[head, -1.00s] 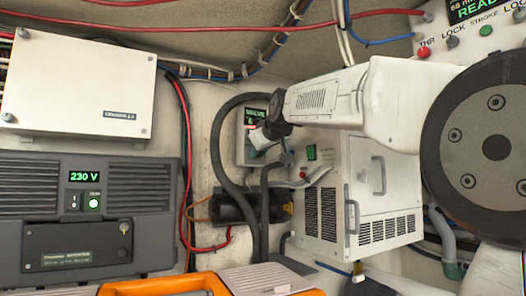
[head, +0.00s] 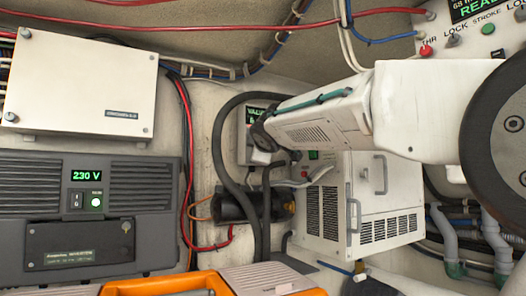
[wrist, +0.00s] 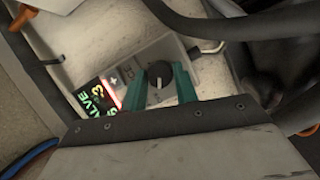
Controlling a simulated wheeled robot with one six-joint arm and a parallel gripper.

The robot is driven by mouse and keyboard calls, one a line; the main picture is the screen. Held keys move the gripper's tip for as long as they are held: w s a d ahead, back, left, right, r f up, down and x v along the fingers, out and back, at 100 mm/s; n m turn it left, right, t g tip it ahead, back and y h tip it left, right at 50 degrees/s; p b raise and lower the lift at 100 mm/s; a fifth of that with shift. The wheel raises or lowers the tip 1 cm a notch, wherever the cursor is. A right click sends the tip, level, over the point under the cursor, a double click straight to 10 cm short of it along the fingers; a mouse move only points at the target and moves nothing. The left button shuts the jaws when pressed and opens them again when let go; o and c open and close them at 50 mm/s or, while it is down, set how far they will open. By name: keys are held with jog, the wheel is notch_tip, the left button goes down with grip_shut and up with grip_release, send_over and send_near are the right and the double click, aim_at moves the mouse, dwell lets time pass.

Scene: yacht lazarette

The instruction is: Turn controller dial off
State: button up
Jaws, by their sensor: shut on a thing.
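The controller is a light grey box with a lit display, seen in the wrist view (wrist: 186,94) and, partly hidden behind my arm, in the head view (head: 242,151). Its dial (wrist: 158,72) is a round black knob with a pale pointer mark. My gripper (wrist: 160,85) has its two teal fingers on either side of the dial, shut on it. The display (wrist: 97,104) shows green "VALVE" text and a red-lit strip; the smaller characters are hard to read. In the head view my arm hides the dial and fingertips.
A thick black hose (head: 221,150) loops close beside the controller. A white vented unit (head: 372,205) stands below my arm. A dark inverter (head: 85,215) reading 230 V and a white box (head: 78,85) are at left. An orange case (head: 165,284) lies at the bottom.

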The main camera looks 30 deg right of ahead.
jog(key=shift+f+n, duration=0.15)
jog(key=shift+n, duration=0.35)
jog(key=shift+h, duration=0.3)
jog(key=o, duration=1)
jog(key=v, duration=0.7)
jog(key=shift+s, duration=0.4)
jog(key=shift+s, duration=0.1)
